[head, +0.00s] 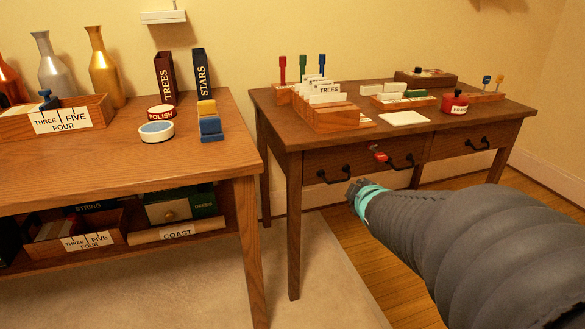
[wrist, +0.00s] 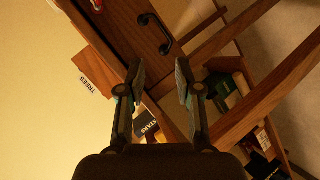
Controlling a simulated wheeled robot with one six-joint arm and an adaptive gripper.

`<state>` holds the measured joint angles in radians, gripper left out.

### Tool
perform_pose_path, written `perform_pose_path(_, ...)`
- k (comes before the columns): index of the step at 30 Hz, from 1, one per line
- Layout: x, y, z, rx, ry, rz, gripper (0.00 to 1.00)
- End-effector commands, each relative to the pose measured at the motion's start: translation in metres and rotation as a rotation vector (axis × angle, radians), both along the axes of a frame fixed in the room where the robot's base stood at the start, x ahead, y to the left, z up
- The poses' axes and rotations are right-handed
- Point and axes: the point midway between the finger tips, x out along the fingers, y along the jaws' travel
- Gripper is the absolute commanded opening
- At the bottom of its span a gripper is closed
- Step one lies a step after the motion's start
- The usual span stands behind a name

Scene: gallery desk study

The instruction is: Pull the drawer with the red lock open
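The wooden desk (head: 292,168) on the right has drawer fronts along its front edge. Another black handle (head: 335,178) is further left. The fronts look closed. My gripper (head: 356,190) is in front of the desk, just below and right of the left handle in the head view, partly hidden by my arm. In the wrist view my gripper (wrist: 161,74) is open and empty, with a black handle (wrist: 155,33) beyond its fingertips, apart from them.
A third handle (head: 477,144) is on the right drawer. The desk top holds a card box (head: 335,119), a white card (head: 404,118) and a red pot (head: 454,104). A wooden table (head: 190,165) with a loaded lower shelf stands at left, with a gap between.

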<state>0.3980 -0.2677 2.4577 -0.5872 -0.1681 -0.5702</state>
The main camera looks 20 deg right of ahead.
Motion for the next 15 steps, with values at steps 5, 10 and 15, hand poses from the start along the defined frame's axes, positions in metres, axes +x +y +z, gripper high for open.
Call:
perform_pose_path(5, 0.032, -0.029, -0.035, -0.244, -0.071, 0.211, 0.34)
perform_pose_path(10, 0.043, -0.038, -0.056, -0.397, -0.150, 0.375, 0.34)
perform_pose_path(15, 0.045, -0.039, -0.064, -0.466, -0.204, 0.458, 0.34)
